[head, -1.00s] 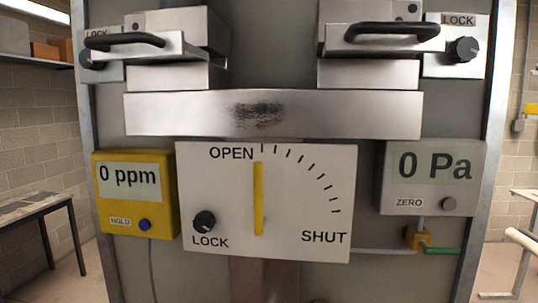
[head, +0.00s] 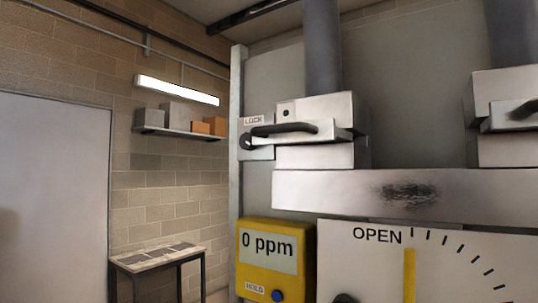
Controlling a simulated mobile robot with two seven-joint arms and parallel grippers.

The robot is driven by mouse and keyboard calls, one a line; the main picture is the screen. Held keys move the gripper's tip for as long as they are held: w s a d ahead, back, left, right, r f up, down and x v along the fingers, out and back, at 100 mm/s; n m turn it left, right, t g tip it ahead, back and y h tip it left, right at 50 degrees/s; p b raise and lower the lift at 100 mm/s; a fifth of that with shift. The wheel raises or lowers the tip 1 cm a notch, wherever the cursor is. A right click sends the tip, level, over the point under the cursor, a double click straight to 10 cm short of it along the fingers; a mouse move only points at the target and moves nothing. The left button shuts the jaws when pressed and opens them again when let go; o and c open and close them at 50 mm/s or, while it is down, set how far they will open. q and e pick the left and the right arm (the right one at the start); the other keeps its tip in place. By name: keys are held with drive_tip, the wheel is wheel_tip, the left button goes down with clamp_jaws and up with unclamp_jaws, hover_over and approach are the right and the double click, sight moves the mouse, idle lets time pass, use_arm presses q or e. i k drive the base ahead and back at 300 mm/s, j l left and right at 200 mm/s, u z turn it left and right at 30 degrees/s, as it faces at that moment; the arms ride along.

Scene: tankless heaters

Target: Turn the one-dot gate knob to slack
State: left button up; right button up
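The one-dot gate (head: 325,108) is a metal block on a grey pipe, with a single dark dot on its upper left face. Its black handle (head: 290,128) lies nearly level across the front. The dark gate knob (head: 245,142) sits on a small plate at the left, under a LOCK label (head: 254,121). The handle's left end is close to the knob, and the knob's pointer setting is too small to tell. Neither of my grippers is in view.
A yellow meter (head: 250,267) reads 0 ppm below. The white OPEN dial panel (head: 450,262) is cut off, with its yellow pointer (head: 409,275) upright. A second gate (head: 495,150) shows partly at the right edge. A shelf (head: 180,133) and table (head: 150,262) stand left.

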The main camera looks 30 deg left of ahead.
sight(245, 139)
drive_tip(key=k+j+u, duration=0.15)
drive_tip(key=j+u, duration=0.2)
drive_tip(key=k+j+u, duration=0.1)
drive_tip(key=j+u, duration=0.55)
drive_tip(key=k, duration=0.05)
